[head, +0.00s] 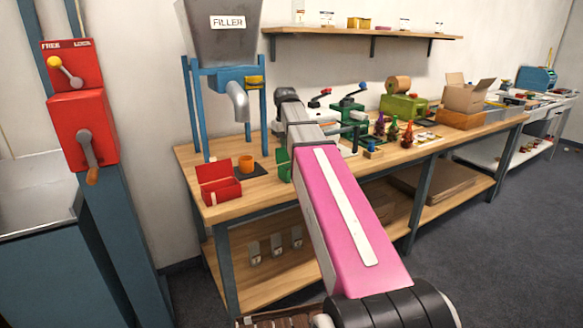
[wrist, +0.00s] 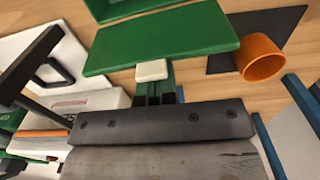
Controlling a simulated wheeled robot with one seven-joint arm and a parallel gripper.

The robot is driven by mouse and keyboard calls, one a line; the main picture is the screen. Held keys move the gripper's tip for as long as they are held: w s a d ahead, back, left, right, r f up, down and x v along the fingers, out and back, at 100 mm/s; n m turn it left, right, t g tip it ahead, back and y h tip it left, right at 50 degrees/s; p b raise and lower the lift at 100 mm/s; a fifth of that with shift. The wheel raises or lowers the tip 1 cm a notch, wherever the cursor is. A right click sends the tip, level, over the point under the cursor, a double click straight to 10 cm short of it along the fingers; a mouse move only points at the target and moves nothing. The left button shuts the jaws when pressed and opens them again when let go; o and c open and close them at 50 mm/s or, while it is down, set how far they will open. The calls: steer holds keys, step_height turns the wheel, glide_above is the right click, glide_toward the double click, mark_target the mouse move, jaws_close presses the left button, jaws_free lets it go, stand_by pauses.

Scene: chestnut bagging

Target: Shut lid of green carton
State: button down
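The green carton (wrist: 140,8) is at the top of the wrist view, its inside partly cut off by the frame. Its green lid (wrist: 165,42) stands open, a flat panel leaning out toward my gripper, with a white tab (wrist: 152,70) at its near edge. My gripper (wrist: 157,92) is just short of this edge, its dark fingers close together with nothing seen between them. Whether they touch the tab I cannot tell. In the head view only a sliver of the green carton (head: 284,166) shows beside my pink arm; the gripper is hidden there.
An orange cup (wrist: 261,58) stands on a dark mat (wrist: 225,62) right of the lid. An open red carton (head: 217,184) sits left on the bench (head: 190,155), beneath the filler (head: 226,35). Coloured bottles (head: 392,130) and a green machine (head: 403,105) stand farther right.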

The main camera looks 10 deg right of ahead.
steer(key=shift+s+d, duration=0.25)
steer(key=shift+s, duration=0.35)
steer(key=shift+s+d, duration=0.2)
steer(key=shift+s, duration=0.35)
steer(key=shift+r, duration=3.5)
